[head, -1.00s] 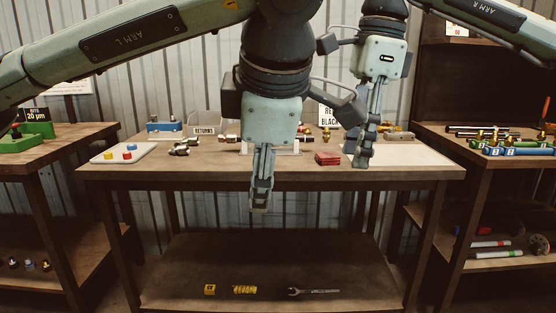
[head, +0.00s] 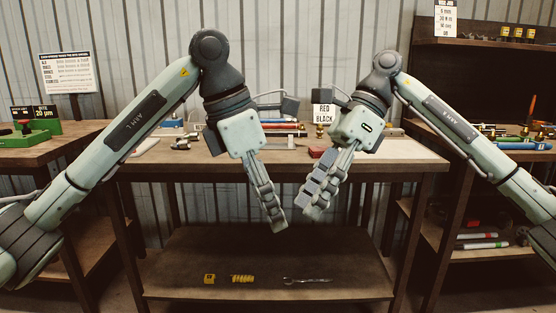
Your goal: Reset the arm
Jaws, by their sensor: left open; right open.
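My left gripper (head: 272,212) hangs in front of the middle of the workbench (head: 200,165), pointing down and a little to the right. It looks empty. My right gripper (head: 308,205) hangs just right of it, pointing down and to the left, with its fingers apart and nothing between them. The two grippers are close together but show a gap between them. Both arms are bent, with the wrists in front of the bench and hiding part of its top.
A sign reading RED BLACK (head: 324,114) stands at the back of the bench. A red block (head: 320,148) lies near my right wrist. Side tables stand left (head: 40,157) and right. The lower shelf (head: 210,255) holds a yellow block, a yellow coil (head: 242,279) and a wrench (head: 307,281).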

